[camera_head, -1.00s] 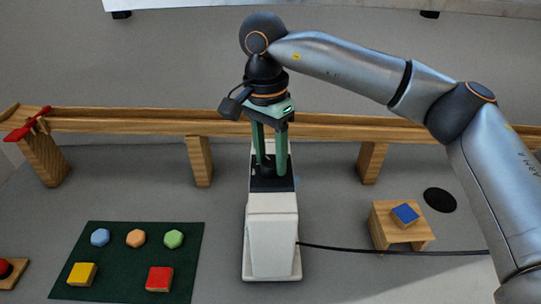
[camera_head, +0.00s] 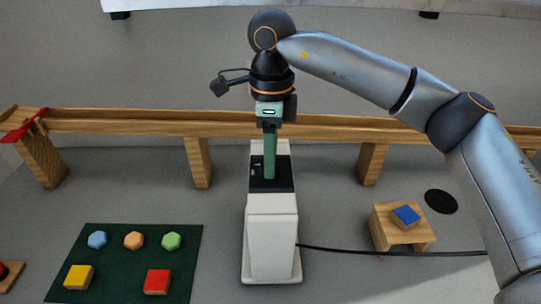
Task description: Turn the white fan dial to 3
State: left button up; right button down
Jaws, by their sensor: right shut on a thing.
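The white fan body (camera_head: 271,235) stands upright on the table in the middle of the view. Its top carries a black panel (camera_head: 286,182) where the dial sits. My right gripper (camera_head: 269,172) comes down on this panel from above, with its green fingers pointing down. It is shut on the dial, and one finger lines up in front of the other. The dial itself is hidden behind the near finger, and its marks are too small to read. My left gripper is not in view.
A long wooden rail (camera_head: 330,129) runs behind the fan. A dark green mat (camera_head: 125,262) with several coloured blocks lies left. A small wooden stand (camera_head: 389,228) with a blue block (camera_head: 406,216) is right, and a black cable (camera_head: 380,251) passes before it.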

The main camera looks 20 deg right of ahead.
jog(key=shift+m, duration=1.2)
jog(key=shift+r, duration=0.1)
jog(key=shift+c, duration=1.6)
grip_release()
notch_tip(320, 180, up, 12)
jog(key=p, duration=0.1)
jog(key=shift+w+d+r, duration=0.2)
jog(key=shift+w+d, duration=0.1)
jog(key=shift+s, duration=0.1)
